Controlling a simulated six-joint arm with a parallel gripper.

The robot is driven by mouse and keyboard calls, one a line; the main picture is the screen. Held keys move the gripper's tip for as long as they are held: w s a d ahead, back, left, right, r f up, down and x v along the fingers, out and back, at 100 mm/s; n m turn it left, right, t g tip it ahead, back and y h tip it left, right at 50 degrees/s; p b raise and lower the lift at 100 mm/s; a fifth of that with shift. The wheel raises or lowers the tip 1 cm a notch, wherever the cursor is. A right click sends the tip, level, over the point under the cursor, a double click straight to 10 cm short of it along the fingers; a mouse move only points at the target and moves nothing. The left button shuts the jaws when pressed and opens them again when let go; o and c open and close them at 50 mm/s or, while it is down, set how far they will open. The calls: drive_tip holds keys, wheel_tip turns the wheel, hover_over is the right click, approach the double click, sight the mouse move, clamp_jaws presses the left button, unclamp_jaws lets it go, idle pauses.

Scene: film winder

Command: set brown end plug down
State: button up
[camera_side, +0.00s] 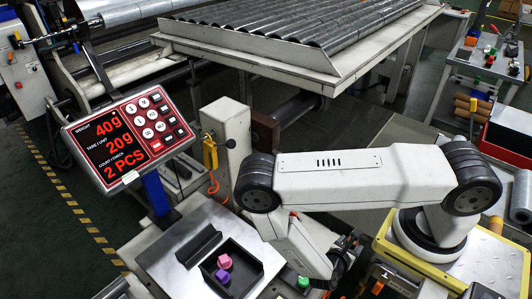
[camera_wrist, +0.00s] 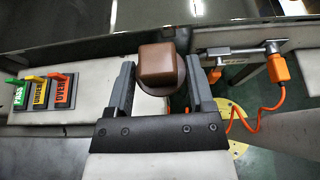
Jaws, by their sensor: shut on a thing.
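The brown end plug (camera_wrist: 158,62) is between the two grey fingers of my gripper (camera_wrist: 161,80) in the wrist view, its rounded square top facing the camera. My gripper is shut on it. In the side view my gripper (camera_side: 345,262) is low at the right of the scale, partly hidden by my arm, and I cannot make out the plug there. A black tray (camera_side: 258,270) on the scale's metal plate (camera_side: 165,262) holds a pink plug (camera_side: 225,261) and a purple plug (camera_side: 222,276).
The scale display (camera_side: 128,138) reads 40g, 20g and 2 PCS. A black bar (camera_side: 198,246) lies beside the tray. Green, yellow and red levers (camera_wrist: 39,92) are at left in the wrist view, an orange cable (camera_wrist: 262,108) at right.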

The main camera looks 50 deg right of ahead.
drive_tip(key=shift+w, duration=0.1)
drive_tip(key=w+a+r+n+t+y, duration=0.1)
drive_tip(key=w+a+r+n+t, duration=0.2)
drive_tip(key=w, duration=0.4)
drive_tip(key=w+a+r+n+t, duration=0.1)
drive_tip(key=w+a+r+t, duration=0.1)
drive_tip(key=w+r, duration=0.45)
drive_tip(key=w+a+r+n+t+y, duration=0.1)
drive_tip(key=w+a+r+n+t, duration=0.15)
drive_tip(key=w, duration=0.55)
drive_tip(key=w+r+n+t+y, duration=0.2)
drive_tip(key=w+r+n+y, duration=0.1)
drive_tip(key=r, duration=1.1)
drive_tip(key=w+r+n+t+y, duration=0.3)
drive_tip(key=w+r+n+y, duration=0.1)
drive_tip(key=r, duration=1)
drive_tip(key=w+n, duration=0.1)
drive_tip(key=w, duration=0.1)
drive_tip(key=shift+w+d, duration=0.15)
drive_tip(key=shift+w, duration=0.2)
